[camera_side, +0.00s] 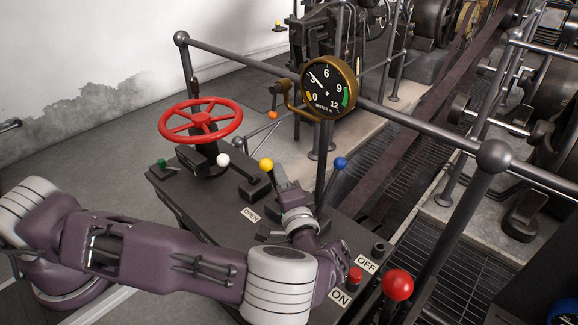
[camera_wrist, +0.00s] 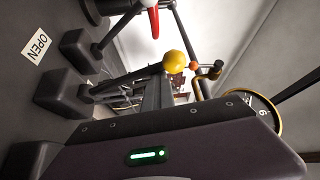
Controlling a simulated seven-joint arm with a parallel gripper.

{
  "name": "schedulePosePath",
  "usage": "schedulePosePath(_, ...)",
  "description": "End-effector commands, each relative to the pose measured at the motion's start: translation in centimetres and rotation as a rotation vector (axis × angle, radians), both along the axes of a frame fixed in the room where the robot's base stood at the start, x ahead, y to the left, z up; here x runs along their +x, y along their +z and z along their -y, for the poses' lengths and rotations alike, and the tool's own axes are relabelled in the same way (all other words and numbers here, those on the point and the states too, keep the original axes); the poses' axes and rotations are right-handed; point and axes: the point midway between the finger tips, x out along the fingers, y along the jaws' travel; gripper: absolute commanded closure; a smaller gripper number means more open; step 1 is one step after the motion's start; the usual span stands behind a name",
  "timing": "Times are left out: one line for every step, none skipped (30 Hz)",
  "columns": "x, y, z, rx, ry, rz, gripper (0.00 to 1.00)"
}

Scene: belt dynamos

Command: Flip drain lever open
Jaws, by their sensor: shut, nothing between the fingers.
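A lever with a yellow ball knob (camera_side: 266,164) rises from the dark control console, near the "OPEN" label (camera_side: 250,214). No label names the drain lever, so I cannot tell for certain that this is it. In the wrist view the yellow knob (camera_wrist: 174,61) shows just beyond the fingertips, and the "OPEN" label (camera_wrist: 36,46) is at upper left. My gripper (camera_side: 281,180) is shut and empty, close to the right of the yellow knob in the side view. Whether it touches the lever is unclear. The arm hides part of the console.
A red handwheel (camera_side: 201,121) and white knob (camera_side: 222,160) stand left of the yellow lever. A blue-knobbed lever (camera_side: 340,163) is to the right. A gauge (camera_side: 329,88) sits on the railing behind. A red-knobbed lever (camera_side: 398,285) and ON/OFF labels are at lower right.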

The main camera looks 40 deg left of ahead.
Motion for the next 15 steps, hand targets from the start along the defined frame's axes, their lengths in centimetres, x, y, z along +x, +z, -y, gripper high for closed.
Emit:
schedulePosePath(-0.5, -0.3, -0.1, 0.002, 0.001, 0.064, 1.00)
schedulePosePath(-0.8, -0.4, -0.1, 0.002, 0.000, 0.110, 1.00)
schedulePosePath(-1.1, -0.5, -0.1, 0.002, 0.000, 0.169, 1.00)
schedulePosePath(-1.4, -0.6, -0.1, 0.002, -0.001, 0.210, 1.00)
schedulePosePath(-1.6, -0.7, 0.0, 0.001, -0.001, 0.250, 1.00)
schedulePosePath(-1.9, -0.8, -0.1, 0.001, -0.001, 0.299, 1.00)
schedulePosePath(-2.1, -0.9, 0.0, -0.001, -0.002, 0.334, 1.00)
schedulePosePath(-2.3, -1.0, -0.1, 0.000, -0.001, 0.367, 1.00)
schedulePosePath(-2.5, -1.1, 0.0, -0.003, 0.000, 0.388, 1.00)
schedulePosePath(-2.7, -1.1, 0.0, -0.004, 0.001, 0.384, 1.00)
schedulePosePath(-2.9, -1.2, 0.0, -0.003, 0.002, 0.383, 1.00)
schedulePosePath(-3.0, -1.3, 0.0, -0.003, 0.001, 0.383, 1.00)
schedulePosePath(-3.2, -1.3, 0.0, -0.004, 0.001, 0.383, 1.00)
schedulePosePath(-3.3, -1.4, 0.0, -0.004, 0.001, 0.383, 1.00)
schedulePosePath(-3.4, -1.5, 0.0, -0.003, 0.001, 0.382, 1.00)
